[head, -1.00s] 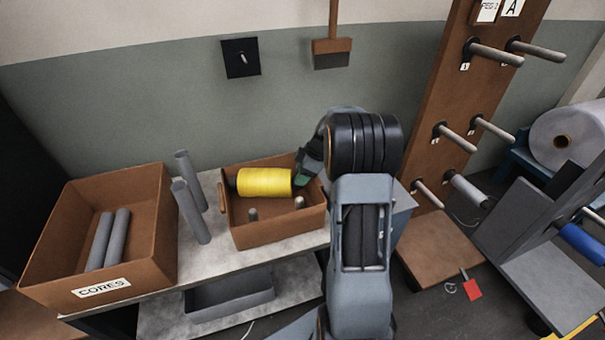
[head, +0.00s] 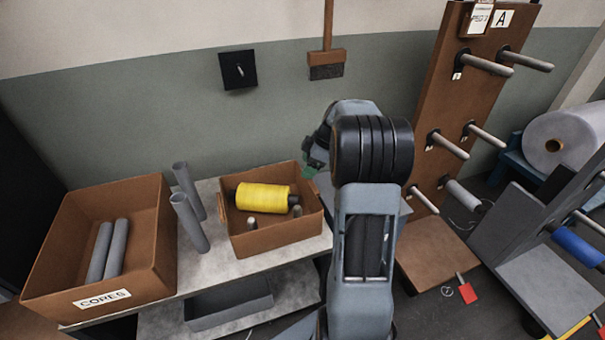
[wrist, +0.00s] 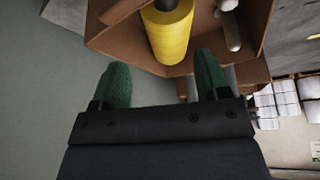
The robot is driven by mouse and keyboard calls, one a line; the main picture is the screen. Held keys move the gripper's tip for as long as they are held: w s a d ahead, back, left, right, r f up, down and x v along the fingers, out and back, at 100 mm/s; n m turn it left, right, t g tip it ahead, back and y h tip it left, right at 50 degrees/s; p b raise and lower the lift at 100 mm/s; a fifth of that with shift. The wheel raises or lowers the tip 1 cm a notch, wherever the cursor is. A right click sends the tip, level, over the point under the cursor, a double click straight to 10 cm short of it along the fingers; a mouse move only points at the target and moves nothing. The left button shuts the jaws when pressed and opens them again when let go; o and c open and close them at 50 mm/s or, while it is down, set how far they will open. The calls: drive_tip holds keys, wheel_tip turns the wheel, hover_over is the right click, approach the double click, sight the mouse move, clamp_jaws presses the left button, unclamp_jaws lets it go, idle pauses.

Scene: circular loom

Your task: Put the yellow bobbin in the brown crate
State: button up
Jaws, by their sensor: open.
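The yellow bobbin (head: 262,198) lies on its side inside the brown crate (head: 275,238) on the bench. Much of my gripper is hidden behind my arm in the head view.
A larger brown crate marked CORES (head: 103,297) holds two grey tubes at the left. Two grey tubes (head: 190,222) stand on the bench between the crates. Short pegs (head: 251,223) rise inside the bobbin's crate. A brown peg board (head: 440,110) stands at the right.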

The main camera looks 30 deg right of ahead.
drive_tip(key=v, duration=0.4)
drive_tip(key=s+a+r+m+h, duration=0.25)
drive_tip(key=s+a+m, duration=0.45)
drive_tip(key=a, duration=0.7)
drive_tip(key=s+a+f+m+h, duration=0.1)
drive_tip(key=s+a+m, duration=0.1)
drive_tip(key=s, duration=0.3)
drive_tip(key=s+a+f+m, duration=0.1)
drive_tip(key=s+a+m, duration=0.1)
drive_tip(key=s+a, duration=0.2)
drive_tip(key=shift+s+a+f+h, duration=0.2)
drive_tip(key=shift+s+f+h, duration=0.15)
drive_tip(key=shift+s, duration=0.65)
